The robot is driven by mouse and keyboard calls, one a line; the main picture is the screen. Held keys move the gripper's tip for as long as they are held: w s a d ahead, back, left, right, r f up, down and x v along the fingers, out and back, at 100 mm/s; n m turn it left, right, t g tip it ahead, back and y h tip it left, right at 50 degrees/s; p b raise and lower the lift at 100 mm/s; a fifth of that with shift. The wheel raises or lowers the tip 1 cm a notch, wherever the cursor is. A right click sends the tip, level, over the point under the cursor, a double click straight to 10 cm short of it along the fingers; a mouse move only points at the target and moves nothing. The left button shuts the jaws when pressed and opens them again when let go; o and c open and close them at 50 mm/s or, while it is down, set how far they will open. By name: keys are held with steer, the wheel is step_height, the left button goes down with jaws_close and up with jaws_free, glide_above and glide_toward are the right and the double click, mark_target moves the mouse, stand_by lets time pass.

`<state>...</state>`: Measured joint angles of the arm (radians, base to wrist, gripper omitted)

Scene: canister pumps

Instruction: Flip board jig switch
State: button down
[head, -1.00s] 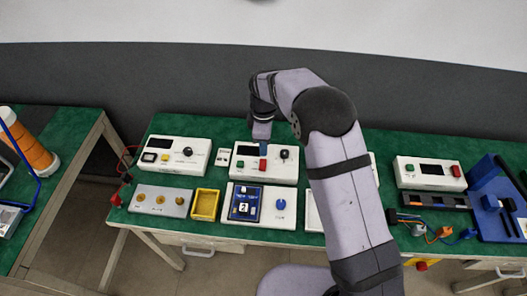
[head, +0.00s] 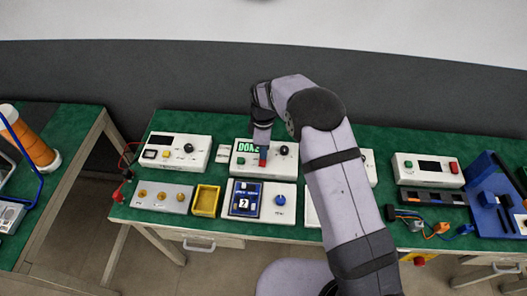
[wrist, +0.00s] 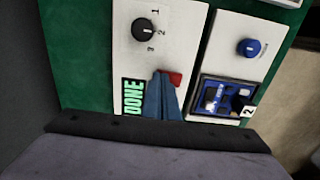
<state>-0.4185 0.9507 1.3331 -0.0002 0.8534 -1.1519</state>
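The board jig (head: 267,213) is a white box at the front of the green bench, bearing a blue board (head: 243,199) and a blue knob (head: 280,200). In the wrist view the knob (wrist: 249,47) and board (wrist: 225,97) show at the right. Which part is the switch I cannot tell for sure. My gripper (head: 263,153) has its blue fingers together, with nothing seen between them. Its tips (wrist: 164,74) are at the red button (wrist: 175,79) on the white test box (head: 275,174) behind the jig. Contact with the button is unclear.
The test box has a lit green "DONE" display (head: 247,145) and a black dial (head: 284,150). A yellow tray (head: 206,201) and a grey fixture (head: 162,196) stand left of the jig. My arm hides part of the bench to the right.

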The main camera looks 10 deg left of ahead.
mark_target(263, 161)
steer(key=shift+s+f, duration=0.15)
steer(key=shift+s, duration=0.15)
steer(key=shift+s+r+p, duration=0.2)
steer(key=shift+s+p, duration=0.15)
steer(key=shift+s, duration=0.25)
steer(key=shift+r, duration=0.1)
step_height(263, 161, up, 4)
steer(key=p, duration=0.3)
steer(key=shift+r, duration=0.25)
steer(key=shift+w+r+b, duration=0.1)
steer(key=shift+r+b, duration=0.2)
steer(key=shift+b, duration=0.2)
step_height(263, 161, up, 9)
steer(key=b, duration=0.2)
steer(key=shift+f, duration=0.15)
steer(key=shift+b, duration=0.4)
